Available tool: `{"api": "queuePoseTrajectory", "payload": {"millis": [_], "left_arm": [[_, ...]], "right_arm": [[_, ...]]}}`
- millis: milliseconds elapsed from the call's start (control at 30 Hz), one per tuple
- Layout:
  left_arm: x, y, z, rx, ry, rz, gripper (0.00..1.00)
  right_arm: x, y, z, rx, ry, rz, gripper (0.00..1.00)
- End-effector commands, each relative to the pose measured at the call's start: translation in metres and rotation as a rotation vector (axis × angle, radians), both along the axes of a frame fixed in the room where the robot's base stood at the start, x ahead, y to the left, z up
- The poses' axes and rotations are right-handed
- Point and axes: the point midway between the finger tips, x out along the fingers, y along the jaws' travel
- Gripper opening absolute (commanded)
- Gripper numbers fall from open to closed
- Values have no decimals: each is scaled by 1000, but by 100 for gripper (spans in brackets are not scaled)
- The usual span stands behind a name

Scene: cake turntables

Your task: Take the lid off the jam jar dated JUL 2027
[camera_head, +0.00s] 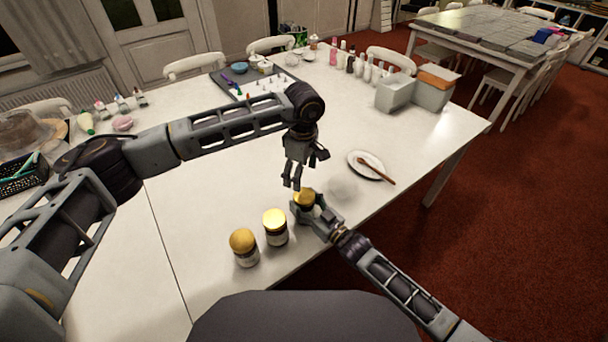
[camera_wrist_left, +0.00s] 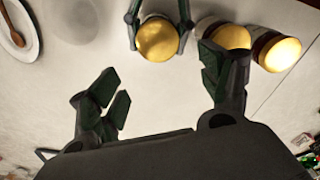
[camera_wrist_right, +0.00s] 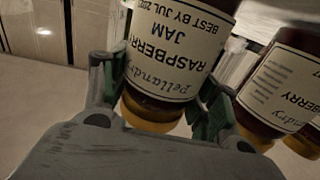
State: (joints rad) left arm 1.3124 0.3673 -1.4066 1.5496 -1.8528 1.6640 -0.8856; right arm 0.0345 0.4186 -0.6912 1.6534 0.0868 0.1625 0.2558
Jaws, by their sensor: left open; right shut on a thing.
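Three jam jars with golden lids stand in a row near the table's front edge. The right jar, with its lid (camera_head: 304,199) on, is between the fingers of my right gripper (camera_head: 316,215), which is shut on it. Its label (camera_wrist_right: 172,48) appears upside down in the right wrist view and reads "RASPBERRY JAM, BEST BY JUL 202", with the last digit unclear. The middle jar (camera_head: 276,238) and left jar (camera_head: 246,259) also have lids on. My left gripper (camera_head: 293,182) is open and empty, pointing down above the held jar; its lid (camera_wrist_left: 157,40) shows beyond the fingers (camera_wrist_left: 168,88).
A white plate (camera_head: 362,158) with a wooden spoon (camera_head: 378,171) lies right of the jars. A whitish round thing (camera_head: 343,187) sits between them. Grey boxes (camera_head: 395,93), bottles (camera_head: 351,62) and a dark tray (camera_head: 219,77) stand farther back. The table centre is clear.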

Motion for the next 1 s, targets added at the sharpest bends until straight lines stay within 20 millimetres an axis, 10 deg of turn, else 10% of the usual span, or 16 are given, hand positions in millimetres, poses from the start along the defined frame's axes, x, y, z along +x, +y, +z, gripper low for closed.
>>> {"api": "queuePoseTrajectory", "payload": {"millis": [1000], "left_arm": [[-6,-10,-6,-33,40,-791,78]], "right_arm": [[0,0,-1,-1,1,0,0]]}}
